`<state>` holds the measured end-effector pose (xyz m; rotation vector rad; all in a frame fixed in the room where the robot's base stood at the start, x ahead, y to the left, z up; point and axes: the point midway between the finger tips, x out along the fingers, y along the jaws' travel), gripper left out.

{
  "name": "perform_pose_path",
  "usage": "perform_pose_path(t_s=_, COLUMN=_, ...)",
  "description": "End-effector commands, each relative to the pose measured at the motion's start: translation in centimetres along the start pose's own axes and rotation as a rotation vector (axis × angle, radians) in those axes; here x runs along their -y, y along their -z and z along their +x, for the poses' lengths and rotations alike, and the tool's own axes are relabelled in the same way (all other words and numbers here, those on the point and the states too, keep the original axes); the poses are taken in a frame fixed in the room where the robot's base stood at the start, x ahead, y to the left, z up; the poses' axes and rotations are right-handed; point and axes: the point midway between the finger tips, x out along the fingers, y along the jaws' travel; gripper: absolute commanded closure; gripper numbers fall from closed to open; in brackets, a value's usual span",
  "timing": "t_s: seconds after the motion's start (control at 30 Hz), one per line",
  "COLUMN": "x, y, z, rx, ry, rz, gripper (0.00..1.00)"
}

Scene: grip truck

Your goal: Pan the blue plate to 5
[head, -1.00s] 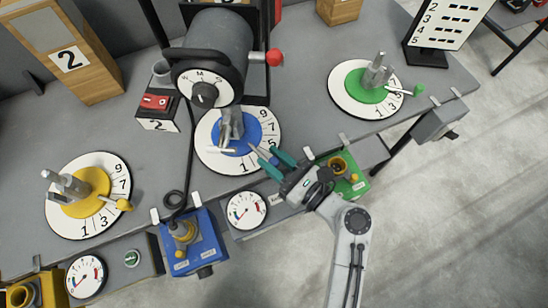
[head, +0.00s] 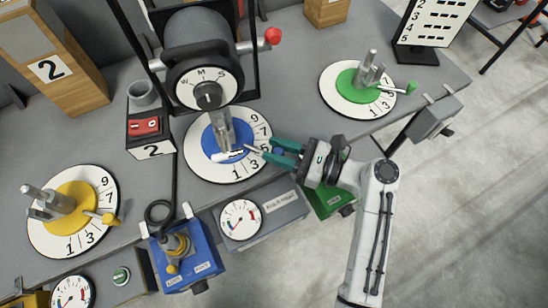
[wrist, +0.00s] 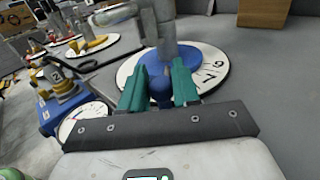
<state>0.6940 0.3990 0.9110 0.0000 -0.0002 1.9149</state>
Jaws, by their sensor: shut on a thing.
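The blue plate (head: 210,143) sits on a white dial (head: 198,165) numbered 1 to 9, with a grey upright fitting on top. In the head view its handle reaches right, over the rim close to the 5 (head: 266,149). My gripper (head: 279,153) has teal fingers, shut on the plate's blue handle knob (wrist: 160,87) just outside the dial. The wrist view shows the blue plate (wrist: 190,58) beyond the fingers (wrist: 160,92), with 7 and 9 to the right. My fingers hide part of the dial there.
A yellow plate (head: 78,200) on its dial is at the left, and a green plate (head: 350,83) at the right. A blue box (head: 188,255) and a gauge (head: 240,219) are at the front edge. A motor drum (head: 208,82) stands behind the blue plate.

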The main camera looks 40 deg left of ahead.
Motion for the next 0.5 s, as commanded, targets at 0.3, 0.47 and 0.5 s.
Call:
perform_pose_path(t_s=0.3, x=1.9, y=0.2, z=-0.1, rx=0.000, ry=-0.125, rz=-0.001, gripper=1.00)
perform_pose_path(t_s=0.47, x=2.5, y=0.2, z=0.0, rx=-0.001, ry=-0.166, rz=0.000, gripper=1.00)
perform_pose_path(t_s=0.5, x=2.5, y=0.2, z=0.0, rx=-0.001, ry=-0.174, rz=0.001, gripper=1.00)
